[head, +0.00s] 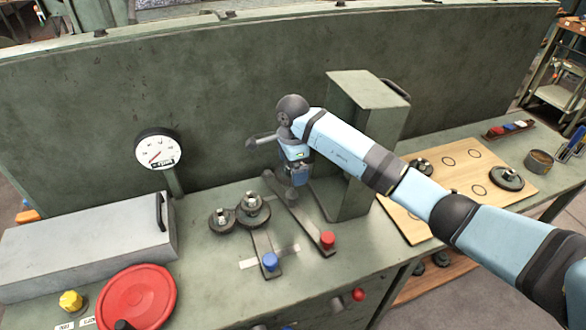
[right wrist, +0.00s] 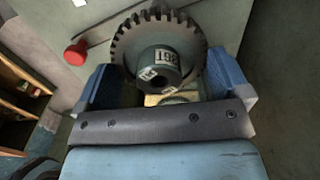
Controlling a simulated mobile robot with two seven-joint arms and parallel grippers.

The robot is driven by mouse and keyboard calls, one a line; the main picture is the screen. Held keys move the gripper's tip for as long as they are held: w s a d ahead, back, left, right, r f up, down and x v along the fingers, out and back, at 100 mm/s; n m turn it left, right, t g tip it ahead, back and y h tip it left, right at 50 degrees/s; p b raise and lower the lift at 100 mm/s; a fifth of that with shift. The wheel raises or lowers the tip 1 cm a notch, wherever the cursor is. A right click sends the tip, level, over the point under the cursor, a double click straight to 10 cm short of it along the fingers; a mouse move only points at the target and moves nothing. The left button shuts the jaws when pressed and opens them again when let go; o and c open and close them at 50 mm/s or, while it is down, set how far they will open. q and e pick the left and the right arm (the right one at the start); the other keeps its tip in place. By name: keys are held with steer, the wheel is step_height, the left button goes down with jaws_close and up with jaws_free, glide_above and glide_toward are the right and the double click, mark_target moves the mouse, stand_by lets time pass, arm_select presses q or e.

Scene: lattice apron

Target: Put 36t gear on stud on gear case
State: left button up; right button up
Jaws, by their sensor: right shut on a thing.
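The 36t gear (right wrist: 160,52) is a dark toothed wheel with a pale hub label, seen in the right wrist view. My right gripper (right wrist: 163,90) is shut on it, a blue finger on each side of the hub. In the head view my right gripper (head: 299,177) points down in front of a tall green housing (head: 362,115), above the bench; the gear cannot be made out clearly there. Two dark gears (head: 222,220) (head: 252,210) sit to its left on the green surface. I cannot tell which part is the gear case's free stud. My left gripper is not in view.
Two levers with a blue knob (head: 270,261) and a red knob (head: 328,240) lie near the gripper. A dial gauge (head: 158,148), grey box (head: 85,245) and red wheel (head: 135,298) stand left. A wooden board (head: 455,170) with gears lies right.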

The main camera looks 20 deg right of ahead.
steer(key=shift+f+b, duration=0.75)
steer(key=shift+f, duration=1.05)
steer(key=shift+f+b, duration=0.15)
steer(key=shift+b, duration=0.2)
steer(key=shift+f+b, duration=1.05)
steer(key=shift+f, duration=0.15)
stand_by(1.1)
steer(key=shift+f, duration=0.3)
steer(key=shift+b, duration=0.3)
steer(key=o, duration=1)
steer(key=shift+s+f, duration=0.1)
steer(key=shift+f, duration=0.05)
